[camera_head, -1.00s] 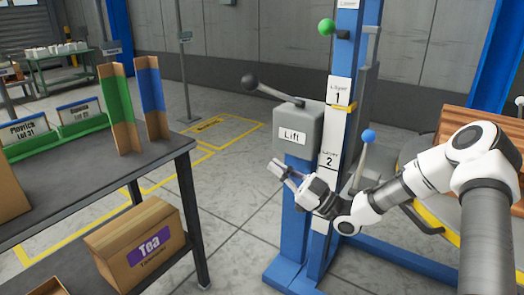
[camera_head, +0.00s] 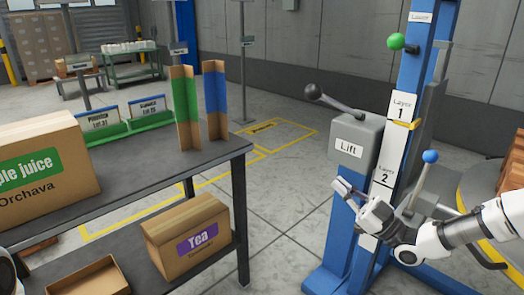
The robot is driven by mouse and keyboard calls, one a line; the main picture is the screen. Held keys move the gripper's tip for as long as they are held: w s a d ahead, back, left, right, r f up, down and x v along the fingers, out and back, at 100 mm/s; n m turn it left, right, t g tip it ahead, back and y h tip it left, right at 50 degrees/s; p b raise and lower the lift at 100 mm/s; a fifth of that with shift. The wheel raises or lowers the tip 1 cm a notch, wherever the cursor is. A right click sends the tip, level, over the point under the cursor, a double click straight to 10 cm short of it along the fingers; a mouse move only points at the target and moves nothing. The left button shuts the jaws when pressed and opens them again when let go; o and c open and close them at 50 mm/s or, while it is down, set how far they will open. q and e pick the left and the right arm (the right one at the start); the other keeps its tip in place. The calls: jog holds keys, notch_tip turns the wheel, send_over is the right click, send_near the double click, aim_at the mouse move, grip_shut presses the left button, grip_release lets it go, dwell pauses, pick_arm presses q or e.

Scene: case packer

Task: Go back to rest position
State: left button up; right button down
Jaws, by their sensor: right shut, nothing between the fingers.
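My right gripper (camera_head: 344,188) is shut and empty. It hangs in front of the blue lift column (camera_head: 343,236), below the grey box labelled Lift (camera_head: 357,141). My right arm comes in from the right edge. The Lift box carries a lever with a black knob (camera_head: 313,91). The column carries Layer 1 (camera_head: 402,107) and Layer 2 (camera_head: 385,177) labels, a green ball (camera_head: 396,41) and a blue-knobbed lever (camera_head: 430,156) just above my right wrist. My left gripper is not in view.
A dark table (camera_head: 150,178) at left holds a juice box (camera_head: 40,178) and green and blue corner posts (camera_head: 185,105). A Tea box (camera_head: 186,236) and an open carton (camera_head: 92,280) sit on its lower shelf. Floor between table and lift is clear.

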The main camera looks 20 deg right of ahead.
jog(key=shift+f, duration=0.1)
jog(key=s+a+f+m+g+h, duration=0.15)
jog(key=a+f+g, duration=0.75)
jog(key=a+f, duration=0.95)
jog(key=s+a+f+m+g+h, duration=0.3)
jog(key=s+f+g+h, duration=0.2)
jog(key=s+f, duration=1)
jog(key=s+d+f+m+g+h, duration=0.3)
jog(key=s, duration=0.3)
jog(key=s+d+f+m+g+h, duration=0.2)
jog(key=s+d+m+h, duration=0.15)
jog(key=s, duration=0.25)
notch_tip(320, 180, up, 23)
jog(key=p, duration=2.3)
jog(key=shift+w+f+g, duration=0.15)
jog(key=shift+w+g, duration=0.15)
